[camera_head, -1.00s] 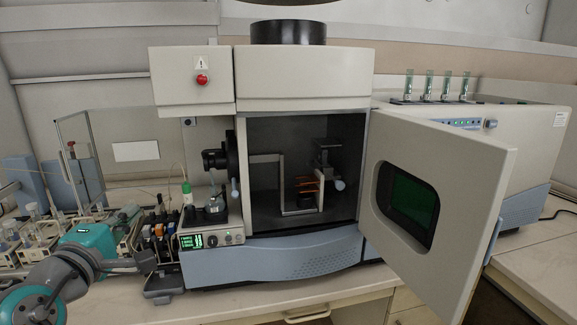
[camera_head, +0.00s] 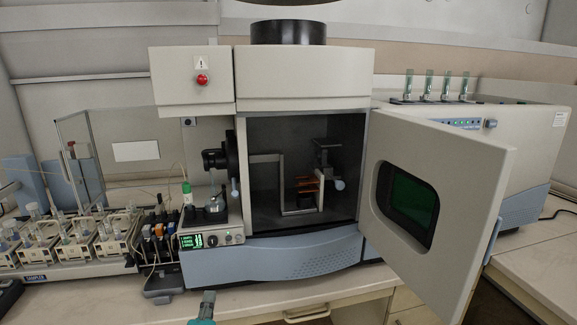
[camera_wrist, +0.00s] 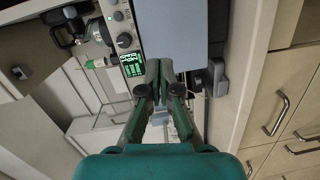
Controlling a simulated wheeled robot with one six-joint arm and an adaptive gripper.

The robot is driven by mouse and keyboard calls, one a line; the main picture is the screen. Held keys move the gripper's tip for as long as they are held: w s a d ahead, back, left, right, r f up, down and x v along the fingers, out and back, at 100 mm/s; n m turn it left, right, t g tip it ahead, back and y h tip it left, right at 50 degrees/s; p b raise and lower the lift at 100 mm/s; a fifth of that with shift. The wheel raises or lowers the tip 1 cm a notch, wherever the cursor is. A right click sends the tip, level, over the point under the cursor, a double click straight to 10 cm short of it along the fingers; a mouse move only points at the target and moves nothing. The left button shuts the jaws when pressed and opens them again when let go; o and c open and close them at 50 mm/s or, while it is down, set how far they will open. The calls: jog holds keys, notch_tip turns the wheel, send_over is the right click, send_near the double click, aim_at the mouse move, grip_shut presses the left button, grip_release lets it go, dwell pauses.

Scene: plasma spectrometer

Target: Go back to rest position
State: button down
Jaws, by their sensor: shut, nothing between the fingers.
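My gripper shows in the wrist view (camera_wrist: 158,70) with its two dark green fingers together at the tips, shut and empty. In the head view only a small teal end of my gripper (camera_head: 207,297) shows at the bottom edge, in front of the bench and below the spectrometer's blue front panel. The spectrometer (camera_head: 305,77) stands on the bench with its door (camera_head: 460,165) swung wide open to the right. The rest of my arm is out of the head view.
A sampler with several racks (camera_head: 60,270) stands at the left, beside a pump with coloured parts (camera_head: 155,235). Drawers with metal handles (camera_wrist: 277,115) lie under the bench. The open door juts out over the bench's right front. The bench strip (camera_head: 270,300) before the spectrometer is clear.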

jog(key=s+d+f+m+g+y, duration=0.1)
jog(key=s+d+f, duration=0.2)
jog(key=d+f, duration=0.35)
jog(key=s+d+f+m, duration=0.1)
jog(key=s+d+f, duration=0.2)
jog(key=d+f, duration=0.4)
jog(key=s+d+f+m+g, duration=0.1)
jog(key=s+d+f+m, duration=0.2)
jog(key=s+d+f, duration=0.75)
jog(key=s+d+r+m+h, duration=0.1)
jog(key=s+d+r+m, duration=0.2)
jog(key=s, duration=0.7)
jog(key=s+d+r+m+h, duration=0.1)
jog(key=s+d+r+m, duration=0.2)
jog(key=s, duration=0.7)
jog(key=s+d+r+m, duration=0.3)
jog(key=s+d+m, duration=0.2)
jog(key=s, duration=0.5)
jog(key=shift+d+m+h, duration=0.25)
jog(key=shift+m+h, duration=0.15)
jog(key=shift+m, duration=0.5)
jog(key=shift+w, duration=0.1)
